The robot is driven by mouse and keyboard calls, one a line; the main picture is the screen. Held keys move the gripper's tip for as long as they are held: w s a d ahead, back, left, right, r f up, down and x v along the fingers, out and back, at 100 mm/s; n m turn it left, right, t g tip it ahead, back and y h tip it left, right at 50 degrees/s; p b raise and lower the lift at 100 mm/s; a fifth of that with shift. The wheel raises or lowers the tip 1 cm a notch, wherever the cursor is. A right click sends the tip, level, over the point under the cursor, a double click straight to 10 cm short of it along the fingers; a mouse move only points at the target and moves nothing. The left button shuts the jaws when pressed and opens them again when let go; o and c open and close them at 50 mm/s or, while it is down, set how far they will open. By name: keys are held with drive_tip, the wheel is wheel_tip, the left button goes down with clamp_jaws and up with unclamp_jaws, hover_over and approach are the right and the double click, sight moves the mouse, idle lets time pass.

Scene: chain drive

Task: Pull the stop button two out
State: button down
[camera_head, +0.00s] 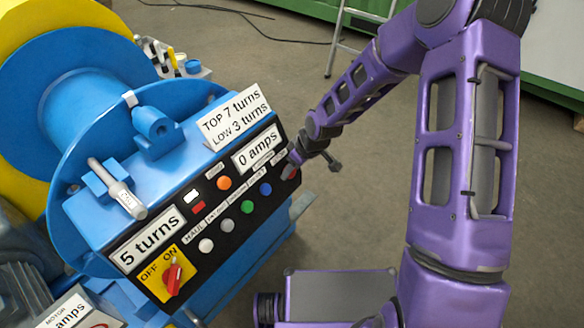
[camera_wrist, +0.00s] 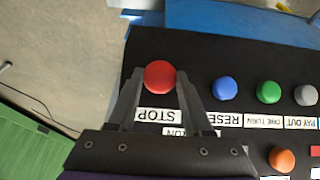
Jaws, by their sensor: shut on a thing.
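The red round stop button (camera_wrist: 159,76) is at the end of the black control panel in the wrist view, with a STOP label beside it. It also shows at the panel's right end in the head view (camera_head: 289,173), partly covered by my gripper. My gripper (camera_wrist: 157,80) has one finger on each side of the button and is shut on it. How far the button stands out from the panel cannot be told.
Blue (camera_wrist: 225,88), green (camera_wrist: 268,92) and grey buttons line the panel beside it, with an orange one (camera_wrist: 282,159) in another row. A red rotary switch (camera_head: 173,279) is at the panel's lower left. Open floor lies right of the panel.

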drive_tip(key=shift+s+d+r, duration=0.1)
drive_tip(key=shift+d+r, duration=0.1)
drive_tip(key=shift+s+d+p, duration=0.2)
drive_tip(key=shift+d+p, duration=0.05)
drive_tip(key=shift+p, duration=0.05)
drive_tip(key=shift+c, duration=1.7)
unclamp_jaws()
drive_tip(key=p+v, duration=0.5)
drive_tip(key=v, duration=1.2)
drive_tip(key=shift+r, duration=0.2)
drive_tip(key=shift+d, duration=0.15)
